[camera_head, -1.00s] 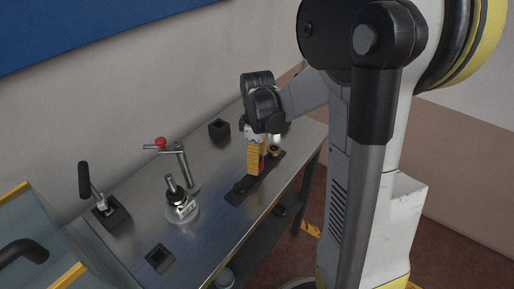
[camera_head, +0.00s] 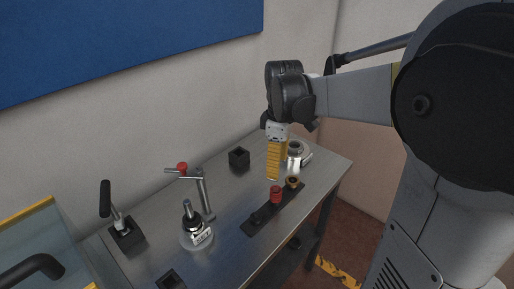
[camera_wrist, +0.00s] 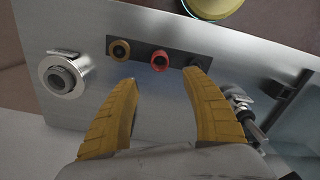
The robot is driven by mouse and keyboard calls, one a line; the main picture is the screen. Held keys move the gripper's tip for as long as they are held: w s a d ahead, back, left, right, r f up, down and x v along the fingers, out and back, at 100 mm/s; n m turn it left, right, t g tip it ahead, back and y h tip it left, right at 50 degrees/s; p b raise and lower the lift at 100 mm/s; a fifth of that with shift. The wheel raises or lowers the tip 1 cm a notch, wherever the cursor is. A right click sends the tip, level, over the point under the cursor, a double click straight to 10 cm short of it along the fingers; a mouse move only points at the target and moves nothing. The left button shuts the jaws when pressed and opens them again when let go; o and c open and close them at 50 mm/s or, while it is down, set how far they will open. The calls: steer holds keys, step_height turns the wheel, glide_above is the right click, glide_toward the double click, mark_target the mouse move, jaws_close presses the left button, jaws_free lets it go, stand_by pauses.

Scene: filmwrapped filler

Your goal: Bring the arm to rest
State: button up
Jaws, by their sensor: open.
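My gripper (camera_head: 273,160) hangs over the steel table, its yellow ribbed fingers pointing down. It also shows in the wrist view (camera_wrist: 165,95), where the two fingers are apart with nothing between them. A black strip (camera_head: 257,217) lies on the table in front of the gripper. It bears a red ring-shaped piece (camera_head: 276,194) and a brass-coloured one (camera_head: 292,183). In the wrist view the red piece (camera_wrist: 159,61) and the brass piece (camera_wrist: 120,49) lie beyond the fingertips, apart from them.
The steel table (camera_head: 235,190) also holds a stand with a red knob (camera_head: 182,167), a metal fixture (camera_head: 194,229), a black square block (camera_head: 239,158) and a black-handled lever (camera_head: 106,196). A round metal piece (camera_head: 298,152) sits behind the gripper. A wall stands behind the table.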

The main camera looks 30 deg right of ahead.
steer(key=s+a+r+m+t, duration=0.1)
steer(key=s+a+m+t, duration=0.6)
steer(key=s+a, duration=0.4)
steer(key=shift+a+r+m, duration=0.4)
steer(key=shift+a+m, duration=0.4)
steer(key=shift+a, duration=0.4)
